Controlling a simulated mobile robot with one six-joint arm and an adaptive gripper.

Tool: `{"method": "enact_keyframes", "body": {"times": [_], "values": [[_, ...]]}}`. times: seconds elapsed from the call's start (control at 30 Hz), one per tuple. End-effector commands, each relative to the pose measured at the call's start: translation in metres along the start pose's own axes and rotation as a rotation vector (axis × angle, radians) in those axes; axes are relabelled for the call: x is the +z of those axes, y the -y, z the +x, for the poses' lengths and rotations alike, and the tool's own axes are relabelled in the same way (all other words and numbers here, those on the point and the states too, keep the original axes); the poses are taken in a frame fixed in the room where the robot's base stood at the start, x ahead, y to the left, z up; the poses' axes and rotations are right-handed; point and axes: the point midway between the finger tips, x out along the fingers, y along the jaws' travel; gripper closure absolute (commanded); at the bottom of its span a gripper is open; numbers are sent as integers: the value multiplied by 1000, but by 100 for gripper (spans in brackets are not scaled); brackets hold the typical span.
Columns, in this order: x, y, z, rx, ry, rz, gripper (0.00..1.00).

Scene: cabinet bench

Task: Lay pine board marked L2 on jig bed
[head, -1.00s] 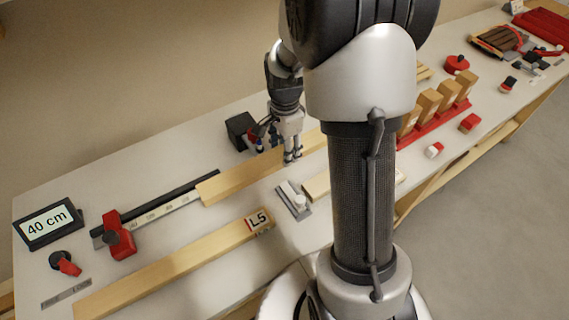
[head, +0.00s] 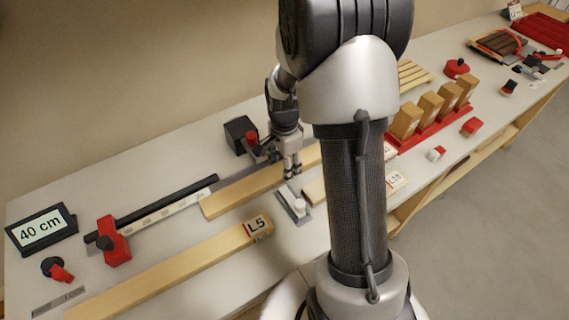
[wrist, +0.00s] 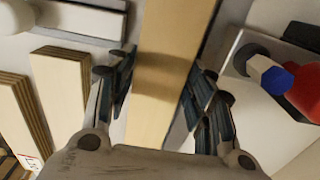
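A long pale pine board (head: 245,187) lies along the back of the bench, its left end by the scale and dark fence of the jig bed (head: 160,208). I see no label on it. My gripper (head: 292,172) points down over this board. In the wrist view, my gripper (wrist: 165,85) is open, with its fingers on either side of the board (wrist: 163,70) and small gaps showing. The board's far part is hidden behind my arm. No board marked L2 is readable. A board marked L5 (head: 170,268) lies in front.
A red stop (head: 113,243) stands on the scale, beside a display (head: 42,230) reading 40 cm. A grey-white clamp (head: 293,203) and a short labelled board (head: 314,192) lie in front of my gripper. A black box (head: 241,134) with a red knob stands behind. Wooden blocks (head: 430,105) stand right.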

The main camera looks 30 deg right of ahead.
Motion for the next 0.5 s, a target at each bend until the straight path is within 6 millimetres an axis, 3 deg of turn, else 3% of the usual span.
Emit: {"method": "enact_keyframes", "body": {"times": [0.2,0.5], "values": [[0,0,0,0,0,0,34],[0,0,-1,0,0,0,34]]}}
